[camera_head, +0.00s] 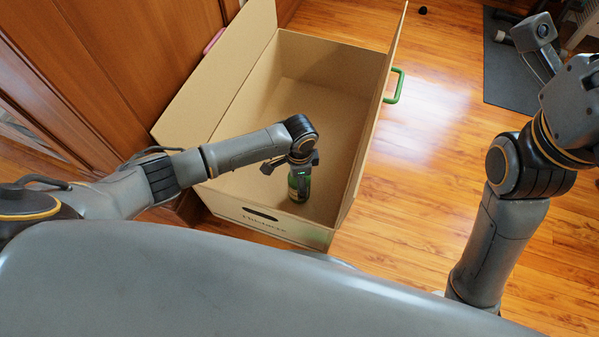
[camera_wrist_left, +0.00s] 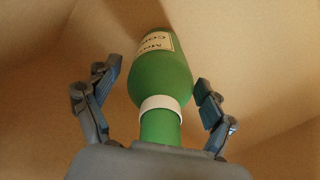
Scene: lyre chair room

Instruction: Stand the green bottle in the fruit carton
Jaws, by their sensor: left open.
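The green bottle (camera_head: 300,187) is inside the large brown fruit carton (camera_head: 276,229), near its front end. It looks upright, but the head view does not show clearly whether its base rests on the carton floor. My left gripper (camera_head: 299,167) is over the bottle from above. In the left wrist view, the bottle (camera_wrist_left: 161,75), with a white neck ring and a pale label, lies between the spread fingers of the open left gripper (camera_wrist_left: 157,80). A gap shows beside the fingers. My right arm is at the right of the head view, and its fingers cannot be seen.
The carton's long flaps stand open on both sides. A green handle (camera_head: 394,86) sticks out on its right side. A wooden panelled wall (camera_head: 130,70) is close on the left. A dark mat (camera_head: 510,75) lies at the back right. The wooden floor (camera_head: 410,190) right of the carton is clear.

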